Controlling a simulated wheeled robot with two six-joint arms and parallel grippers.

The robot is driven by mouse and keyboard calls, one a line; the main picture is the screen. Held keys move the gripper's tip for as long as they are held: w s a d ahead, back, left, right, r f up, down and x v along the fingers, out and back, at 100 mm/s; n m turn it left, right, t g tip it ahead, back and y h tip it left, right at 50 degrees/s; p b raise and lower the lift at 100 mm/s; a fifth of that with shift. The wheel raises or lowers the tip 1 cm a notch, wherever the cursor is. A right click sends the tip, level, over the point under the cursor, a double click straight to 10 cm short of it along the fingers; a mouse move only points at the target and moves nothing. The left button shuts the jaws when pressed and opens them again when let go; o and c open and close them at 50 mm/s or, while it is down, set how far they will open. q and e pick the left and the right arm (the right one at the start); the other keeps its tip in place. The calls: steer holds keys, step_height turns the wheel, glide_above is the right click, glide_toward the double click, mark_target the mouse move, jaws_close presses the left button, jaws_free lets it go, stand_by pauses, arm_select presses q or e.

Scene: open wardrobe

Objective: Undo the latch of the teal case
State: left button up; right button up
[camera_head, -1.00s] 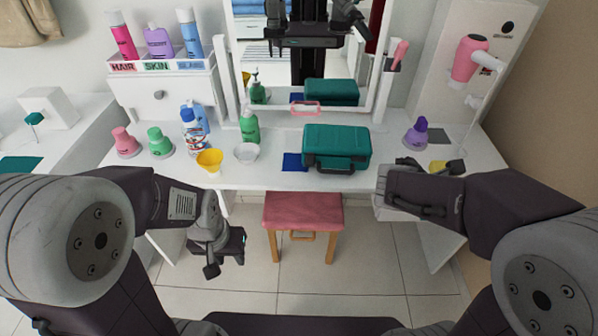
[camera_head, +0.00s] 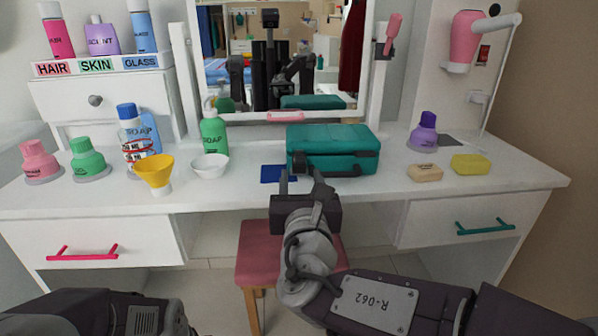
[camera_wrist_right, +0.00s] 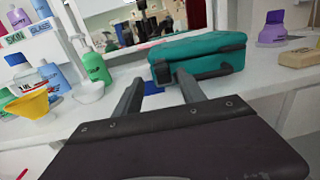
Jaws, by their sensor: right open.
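The teal case (camera_head: 345,138) lies closed on the white vanity table, just right of the middle, with a dark handle on its front side. The case also shows in the right wrist view (camera_wrist_right: 195,44), at the top middle. I cannot clearly make out the latch. My right gripper (camera_head: 300,178) is open and empty, in front of the case's left front corner and apart from it. In the right wrist view its two fingers (camera_wrist_right: 162,80) point toward the case's left end. My left gripper is out of view; only part of that arm shows at lower left.
A blue cloth (camera_head: 272,176) lies left of the case. A white bowl (camera_head: 210,166), a yellow funnel (camera_head: 156,172) and bottles stand further left. A purple bottle (camera_head: 424,133) and soap bars (camera_head: 470,164) are on the right. A pink stool (camera_head: 262,255) stands below. A mirror stands behind.

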mark_target(300, 164)
steer(key=w, duration=0.2)
steer(key=w+b, duration=0.1)
steer(key=w, duration=0.2)
steer(key=w+b, duration=0.1)
steer(key=w, duration=0.1)
steer(key=shift+w+d+f, duration=0.15)
steer(key=shift+w+d, duration=0.1)
steer(key=shift+w, duration=0.6)
